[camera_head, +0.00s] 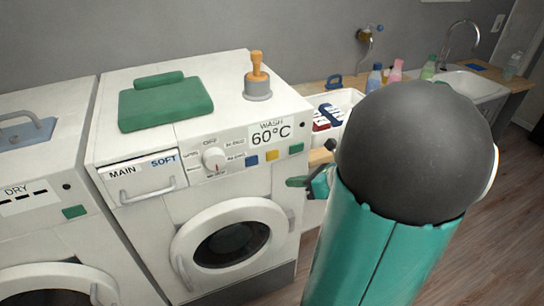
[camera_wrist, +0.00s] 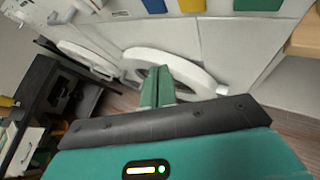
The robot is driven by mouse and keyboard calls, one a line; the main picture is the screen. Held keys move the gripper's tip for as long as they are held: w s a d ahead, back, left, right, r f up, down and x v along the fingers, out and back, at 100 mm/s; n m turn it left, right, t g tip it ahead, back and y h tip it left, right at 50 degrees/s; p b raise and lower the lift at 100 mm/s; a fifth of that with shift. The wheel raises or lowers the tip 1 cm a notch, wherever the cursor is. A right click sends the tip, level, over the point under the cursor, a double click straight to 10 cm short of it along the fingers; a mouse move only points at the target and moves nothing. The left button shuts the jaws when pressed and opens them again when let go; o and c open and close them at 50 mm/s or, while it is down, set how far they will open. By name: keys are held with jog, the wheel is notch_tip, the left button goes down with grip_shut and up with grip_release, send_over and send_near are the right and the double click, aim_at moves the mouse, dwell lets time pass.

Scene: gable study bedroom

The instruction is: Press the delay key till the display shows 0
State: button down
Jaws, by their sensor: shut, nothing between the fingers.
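The white washing machine (camera_head: 150,235) has a panel reading WASH and 60°C (camera_head: 268,133). Below that sit a blue key (camera_head: 252,161), a yellow key (camera_head: 272,155) and a green key (camera_head: 296,148). In the wrist view the blue key (camera_wrist: 154,5), yellow key (camera_wrist: 192,5) and green key (camera_wrist: 257,4) show at the top edge. My gripper (camera_head: 296,182) is shut and empty, below and apart from the green key, at the machine's right front. Its closed green fingers (camera_wrist: 157,86) point toward the machine front.
A round dial (camera_head: 214,159) and a MAIN/SOFT drawer (camera_head: 139,182) are left of the keys. The round door (camera_head: 230,241) bulges below. A dryer (camera_head: 40,225) stands at left. A white bin (camera_head: 340,108) and a counter with bottles and a sink (camera_head: 470,85) are at right.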

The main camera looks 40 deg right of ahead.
send_near(269, 160)
jog(key=shift+s+a+x, duration=0.1)
jog(key=shift+a+x, duration=0.05)
jog(key=shift+x, duration=1.05)
jog(key=shift+s+a+x, duration=0.15)
jog(key=shift+a+x, duration=0.05)
jog(key=shift+x, duration=1.05)
jog(key=shift+f, duration=0.2)
jog(key=shift+w+d, duration=0.1)
jog(key=shift+w, duration=0.3)
jog(key=shift+w+d, duration=0.1)
jog(key=shift+w, duration=0.25)
dwell(0.4)
jog(key=shift+s+a, duration=0.25)
jog(key=shift+s, duration=0.5)
jog(key=shift+s+a, duration=0.25)
jog(key=shift+s, duration=0.55)
jog(key=shift+s+a, duration=0.2)
jog(key=shift+s, duration=0.6)
jog(key=shift+s+a, duration=0.25)
jog(key=shift+s, duration=0.55)
